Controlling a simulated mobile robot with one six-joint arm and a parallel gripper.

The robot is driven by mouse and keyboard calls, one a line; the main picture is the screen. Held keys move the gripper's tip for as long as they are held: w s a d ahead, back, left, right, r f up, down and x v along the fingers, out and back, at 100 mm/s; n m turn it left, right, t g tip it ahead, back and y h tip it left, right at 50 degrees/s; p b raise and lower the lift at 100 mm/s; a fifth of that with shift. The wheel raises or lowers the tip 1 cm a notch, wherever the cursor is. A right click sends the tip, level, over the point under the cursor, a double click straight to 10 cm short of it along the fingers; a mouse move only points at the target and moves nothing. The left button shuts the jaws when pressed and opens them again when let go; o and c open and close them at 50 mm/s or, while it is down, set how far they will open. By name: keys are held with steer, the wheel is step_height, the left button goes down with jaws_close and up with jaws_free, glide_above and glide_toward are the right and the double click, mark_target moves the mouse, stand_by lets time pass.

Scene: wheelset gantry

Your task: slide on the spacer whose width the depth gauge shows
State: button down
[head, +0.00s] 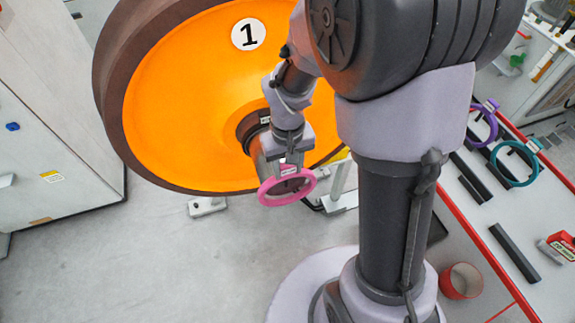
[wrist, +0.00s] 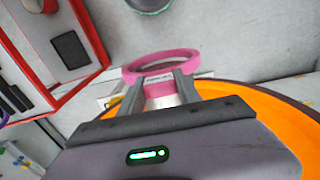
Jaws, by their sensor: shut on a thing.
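My gripper (head: 290,166) is shut on a pink ring spacer (head: 264,193), holding it by its rim in front of the lower part of the orange wheel. In the wrist view the pink spacer (wrist: 133,69) sits between the two fingers of my gripper (wrist: 159,92), with a small label on its rim. The orange wheel (head: 185,100) bears a white disc marked 1. Its dark hub (head: 250,123) is partly hidden by my arm. A purple ring (head: 492,121) and a teal ring (head: 497,172) are at the bench on the right. I cannot make out a depth gauge reading.
A pale cabinet (head: 55,130) stands at left. The orange wheel (wrist: 285,112) is close beside my gripper.

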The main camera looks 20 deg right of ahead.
mark_target(268, 121)
steer(key=shift+w+p, duration=2.1)
steer(key=shift+w, duration=5.95)
steer(key=c, duration=0.8)
jaws_free()
steer(key=shift+o, duration=0.2)
step_height(268, 121, up, 18)
steer(key=p, duration=0.2)
steer(key=shift+f, duration=0.25)
